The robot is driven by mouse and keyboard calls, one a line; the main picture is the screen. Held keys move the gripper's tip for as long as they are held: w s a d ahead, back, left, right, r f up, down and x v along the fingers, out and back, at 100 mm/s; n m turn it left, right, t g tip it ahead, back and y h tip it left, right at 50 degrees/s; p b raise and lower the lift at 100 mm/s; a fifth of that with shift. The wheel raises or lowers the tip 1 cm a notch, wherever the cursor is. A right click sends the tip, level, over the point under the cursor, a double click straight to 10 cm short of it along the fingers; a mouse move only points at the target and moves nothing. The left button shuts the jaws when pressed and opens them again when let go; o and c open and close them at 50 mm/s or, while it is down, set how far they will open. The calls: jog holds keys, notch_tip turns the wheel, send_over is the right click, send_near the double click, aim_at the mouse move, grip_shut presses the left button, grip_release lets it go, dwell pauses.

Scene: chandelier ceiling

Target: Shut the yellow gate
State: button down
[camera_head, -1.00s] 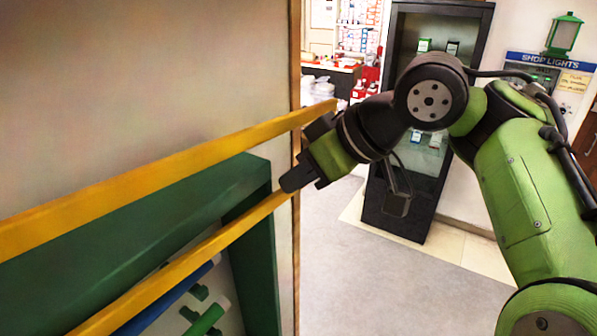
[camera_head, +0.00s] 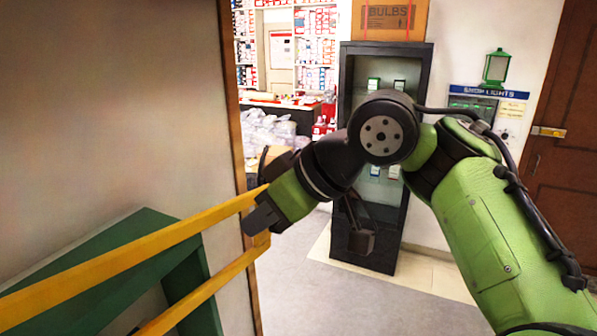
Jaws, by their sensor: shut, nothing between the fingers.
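The yellow gate (camera_head: 135,247) shows as two yellow rails that run from the lower left toward the wall's end post. Its far end lies by the post, where the two rails meet. My gripper (camera_head: 254,222) is at that far end, overlapping the upper rail in the picture. The gripper is shut, and its fingers hold nothing. I cannot tell whether it touches the rail. My green arm comes in from the right.
A green frame (camera_head: 180,275) stands behind the rails at the lower left. The wall (camera_head: 100,110) fills the left. A dark display cabinet (camera_head: 415,190) stands beyond my arm. Grey floor (camera_head: 340,300) is clear between. A brown door (camera_head: 565,170) is at the right.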

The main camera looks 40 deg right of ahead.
jog(key=c, duration=1.8)
grip_release()
jog(key=s+r, duration=0.1)
jog(key=r, duration=0.1)
jog(key=s+r, duration=0.2)
jog(key=shift+d, duration=0.1)
jog(key=o, duration=1)
jog(key=s+d+f+t+b, duration=0.1)
jog(key=d+f+b, duration=0.2)
jog(key=s+d+f+n+t+y+b, duration=0.1)
jog(key=d+f+t+b, duration=0.1)
jog(key=d+f+b, duration=0.1)
jog(key=s+d+f+t+b, duration=0.1)
jog(key=s+d+f+b, duration=0.1)
jog(key=f+b, duration=0.1)
jog(key=shift+d+f+n+t+y+b, duration=0.25)
jog(key=shift+d+n+t+y+b, duration=0.15)
jog(key=shift+b, duration=0.5)
jog(key=shift+c, duration=0.2)
jog(key=shift+o, duration=0.3)
jog(key=s+d+f+t+b, duration=0.3)
jog(key=d, duration=0.1)
jog(key=shift+s+d+n+t+y+b, duration=0.3)
jog(key=shift+s+d+t, duration=0.1)
jog(key=x, duration=1.6)
jog(key=shift+r, duration=0.15)
grip_shut()
